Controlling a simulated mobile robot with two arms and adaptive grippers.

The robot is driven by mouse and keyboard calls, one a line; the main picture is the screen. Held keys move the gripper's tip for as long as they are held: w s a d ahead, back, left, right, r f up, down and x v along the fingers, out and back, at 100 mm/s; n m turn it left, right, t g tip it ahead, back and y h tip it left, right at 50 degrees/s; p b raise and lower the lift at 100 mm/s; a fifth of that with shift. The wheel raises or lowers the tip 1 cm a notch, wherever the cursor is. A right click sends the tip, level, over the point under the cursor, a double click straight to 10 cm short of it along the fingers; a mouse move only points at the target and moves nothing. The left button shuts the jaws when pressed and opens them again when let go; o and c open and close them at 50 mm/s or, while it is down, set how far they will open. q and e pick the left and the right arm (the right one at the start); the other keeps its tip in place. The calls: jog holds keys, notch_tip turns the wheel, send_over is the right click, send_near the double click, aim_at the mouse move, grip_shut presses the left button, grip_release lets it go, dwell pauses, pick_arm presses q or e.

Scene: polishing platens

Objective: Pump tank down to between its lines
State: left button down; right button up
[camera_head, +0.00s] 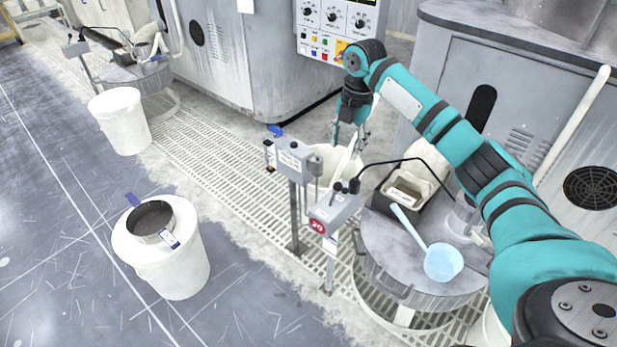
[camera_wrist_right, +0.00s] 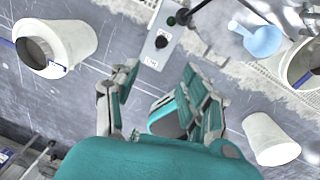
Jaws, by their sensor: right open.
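My right gripper (camera_head: 349,136) hangs over the grated floor by the grey posts, fingers down, open and empty; it also shows in the right wrist view (camera_wrist_right: 158,76). A grey control box (camera_head: 333,207) with a red round label and a black knob stands on a post in front of the gripper. In the right wrist view a grey switch box (camera_wrist_right: 160,38) lies beyond the fingertips, apart from them. A clear container (camera_head: 463,217) stands on the round grey platen table (camera_head: 385,262), partly hidden by my arm. I cannot make out its level or lines. My left gripper is out of view.
A light-blue ladle (camera_head: 443,262) and a dark tray (camera_head: 408,190) rest on the platen table. A second grey box (camera_head: 293,158) stands on a post. White buckets stand at left (camera_head: 172,268) and behind (camera_head: 120,121). Black cables cross near the control box.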

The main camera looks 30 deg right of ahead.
aim_at(338, 185)
jog(key=f+b, duration=0.1)
jog(key=f, duration=0.4)
jog(key=f+b, duration=0.1)
jog(key=f, duration=0.4)
jog(key=w+f+b, duration=0.1)
jog(key=f, duration=0.4)
jog(key=shift+a+f, duration=0.35)
jog(key=shift+f, duration=0.05)
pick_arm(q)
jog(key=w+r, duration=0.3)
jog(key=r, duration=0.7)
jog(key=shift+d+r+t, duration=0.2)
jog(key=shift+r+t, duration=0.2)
pick_arm(e)
jog(key=shift+w+f, duration=0.1)
jog(key=shift+f, duration=0.45)
grip_shut()
